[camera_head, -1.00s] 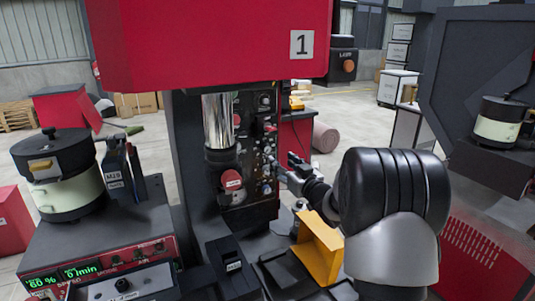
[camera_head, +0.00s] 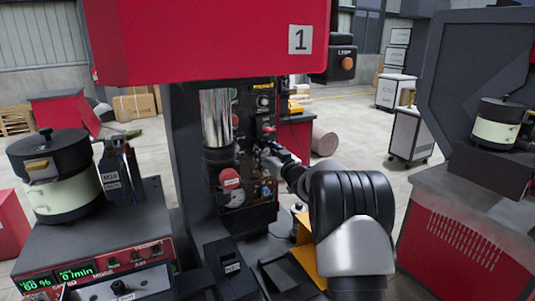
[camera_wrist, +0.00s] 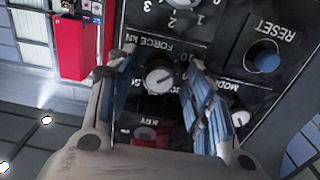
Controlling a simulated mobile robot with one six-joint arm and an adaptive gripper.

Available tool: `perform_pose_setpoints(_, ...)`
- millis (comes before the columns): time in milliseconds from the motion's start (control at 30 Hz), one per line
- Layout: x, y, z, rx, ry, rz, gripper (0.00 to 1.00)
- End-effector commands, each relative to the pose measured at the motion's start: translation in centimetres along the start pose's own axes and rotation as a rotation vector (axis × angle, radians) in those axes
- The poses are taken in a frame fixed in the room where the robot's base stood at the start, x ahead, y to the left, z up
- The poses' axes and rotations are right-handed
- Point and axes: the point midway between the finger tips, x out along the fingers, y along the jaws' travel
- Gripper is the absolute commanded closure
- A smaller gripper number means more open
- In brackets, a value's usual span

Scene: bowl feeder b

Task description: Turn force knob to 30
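The force knob (camera_wrist: 160,80) is a small round grey-white knob with a pointer line, on a black panel (camera_wrist: 220,25) under an upside-down "FORCE kN" label. Its exact reading is too small to tell. In the wrist view my gripper (camera_wrist: 160,75) is open, with one blue-padded finger on each side of the knob and visible gaps between. In the head view my gripper (camera_head: 268,158) is close to the front of the panel (camera_head: 252,105) of machine 1 and hides the force knob there.
A blue reset button (camera_wrist: 262,57), a numbered dial (camera_wrist: 180,4) and a mode knob (camera_wrist: 240,118) lie close around the fingers. A red-capped part (camera_head: 230,178) and a gauge (camera_head: 236,197) are left of the gripper. A yellow bracket (camera_head: 303,232) stands below my arm.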

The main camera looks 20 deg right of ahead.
Motion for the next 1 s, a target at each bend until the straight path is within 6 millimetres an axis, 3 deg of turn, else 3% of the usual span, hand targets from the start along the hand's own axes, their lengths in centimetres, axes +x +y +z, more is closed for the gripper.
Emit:
perform_pose_setpoints(633, -0.04, 0.02, -0.01, 0.000, 0.000, 0.000, 0.96)
perform_pose_setpoints(1000, -0.04, 0.00, -0.21, 0.068, -0.002, 0.000, 0.96)
